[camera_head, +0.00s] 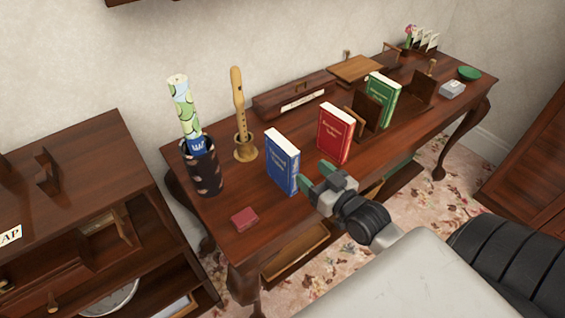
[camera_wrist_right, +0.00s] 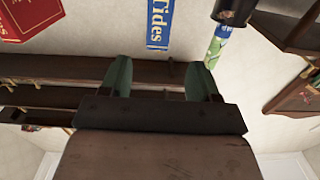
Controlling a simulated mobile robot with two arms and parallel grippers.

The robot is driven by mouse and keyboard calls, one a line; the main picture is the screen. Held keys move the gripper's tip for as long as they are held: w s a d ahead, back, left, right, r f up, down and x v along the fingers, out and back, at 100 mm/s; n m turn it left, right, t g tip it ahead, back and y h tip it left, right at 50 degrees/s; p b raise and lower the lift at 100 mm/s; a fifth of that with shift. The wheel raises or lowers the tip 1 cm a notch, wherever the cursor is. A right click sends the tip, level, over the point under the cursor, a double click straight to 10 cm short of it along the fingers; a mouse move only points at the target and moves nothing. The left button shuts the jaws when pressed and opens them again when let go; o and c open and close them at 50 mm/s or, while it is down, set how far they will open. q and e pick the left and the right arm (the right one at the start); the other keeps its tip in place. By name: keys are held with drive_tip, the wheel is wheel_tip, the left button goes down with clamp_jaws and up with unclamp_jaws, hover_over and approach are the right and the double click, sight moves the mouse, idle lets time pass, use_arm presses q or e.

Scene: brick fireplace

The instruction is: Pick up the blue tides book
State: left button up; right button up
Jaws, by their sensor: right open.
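The blue tides book (camera_head: 282,163) stands upright on the dark wooden desk (camera_head: 215,228), its cover and white page edges showing. In the right wrist view its blue spine (camera_wrist_right: 159,22) reads "Tides" and lies above and between the two green fingertips. My right gripper (camera_head: 315,176) is open and empty, just right of the book, with a fingertip close to its right edge. I cannot tell whether it touches. The same gripper shows in the wrist view (camera_wrist_right: 160,75). My left gripper is not in view.
A red book (camera_head: 334,134) stands right of the blue one, with a wooden bookend (camera_head: 364,112) and green book (camera_head: 382,98) beyond. Left are a recorder on a stand (camera_head: 241,120) and a dark pot with rolled maps (camera_head: 203,170). A small red box (camera_head: 244,219) lies near the front edge.

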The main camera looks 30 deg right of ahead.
sight(287, 146)
drive_tip(key=w, duration=0.5)
drive_tip(key=shift+w+a+r+p, duration=0.1)
drive_tip(key=shift+w+r+p, duration=0.15)
drive_tip(key=shift+p, duration=0.15)
drive_tip(key=shift+w+r, duration=0.1)
drive_tip(key=shift+w, duration=0.5)
drive_tip(key=w, duration=0.1)
drive_tip(key=w+p, duration=0.1)
drive_tip(key=w, duration=0.1)
drive_tip(key=shift+w+a, duration=0.2)
drive_tip(key=shift+w, duration=0.45)
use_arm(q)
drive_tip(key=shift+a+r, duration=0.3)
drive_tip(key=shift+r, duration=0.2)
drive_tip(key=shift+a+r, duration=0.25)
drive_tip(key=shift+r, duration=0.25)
use_arm(e)
drive_tip(key=shift+s, duration=0.1)
drive_tip(key=shift+c, duration=0.2)
clamp_jaws()
